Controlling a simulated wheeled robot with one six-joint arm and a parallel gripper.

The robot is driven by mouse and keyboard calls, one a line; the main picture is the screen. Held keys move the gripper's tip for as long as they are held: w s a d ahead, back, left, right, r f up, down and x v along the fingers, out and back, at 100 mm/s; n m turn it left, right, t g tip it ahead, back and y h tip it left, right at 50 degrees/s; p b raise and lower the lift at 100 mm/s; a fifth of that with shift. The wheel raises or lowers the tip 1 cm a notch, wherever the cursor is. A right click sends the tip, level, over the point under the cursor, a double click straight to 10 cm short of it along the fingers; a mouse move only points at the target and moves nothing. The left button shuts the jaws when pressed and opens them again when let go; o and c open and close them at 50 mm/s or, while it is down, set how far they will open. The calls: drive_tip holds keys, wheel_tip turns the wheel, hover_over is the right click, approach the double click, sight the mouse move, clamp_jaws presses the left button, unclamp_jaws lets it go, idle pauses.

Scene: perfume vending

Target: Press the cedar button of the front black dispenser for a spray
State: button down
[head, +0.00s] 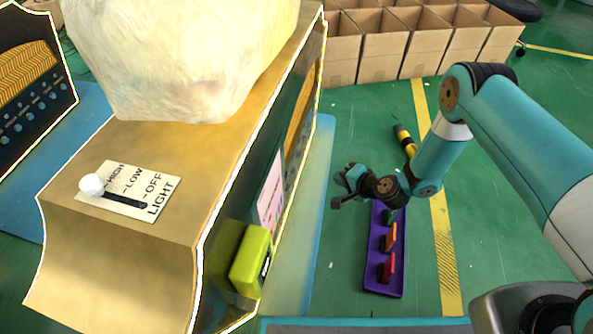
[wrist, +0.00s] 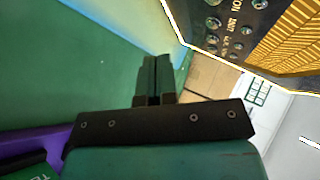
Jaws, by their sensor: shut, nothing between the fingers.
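A black dispenser panel (wrist: 228,28) with round buttons and a gold leaf pattern shows at the upper right of the wrist view, tilted. Its labels are only partly readable, and I cannot tell which button is cedar. In the head view a gold-sided machine (head: 130,260) stands in the middle, its dark front (head: 287,160) seen at a steep angle. Another black panel (head: 30,95) with buttons is at the far left. My gripper (head: 345,190) is right of the machine's front, apart from it. Its fingers (wrist: 155,66) are shut and empty, touching nothing visible.
A purple tray (head: 372,275) with several small coloured blocks lies on the green floor below my gripper. A yellow-green box (head: 250,262) juts from the machine's front. A pale rock-like lump (head: 180,60) sits on top beside a light switch (head: 125,190). Cardboard boxes (head: 380,45) stand behind.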

drive_tip(key=shift+a, duration=0.1)
drive_tip(key=w+a+b, duration=0.2)
drive_tip(key=a, duration=0.6)
drive_tip(key=shift+a, duration=0.2)
drive_tip(key=shift+a, duration=0.1)
idle(1.8)
drive_tip(key=shift+a, duration=0.3)
drive_tip(key=shift+w+a, duration=0.15)
drive_tip(key=shift+a, duration=0.3)
idle(0.6)
idle(0.3)
drive_tip(key=shift+s+d, duration=0.2)
drive_tip(key=shift+d, duration=0.65)
drive_tip(key=shift+s+d+p, duration=0.2)
drive_tip(key=shift+d+p, duration=0.15)
drive_tip(key=shift+d, duration=0.45)
drive_tip(key=shift+s+d+p, duration=0.15)
drive_tip(key=shift+d+p, duration=0.15)
drive_tip(key=shift+d, duration=0.55)
drive_tip(key=shift+s+d+p, duration=0.2)
drive_tip(key=shift+d+p, duration=0.15)
drive_tip(key=shift+d, duration=0.45)
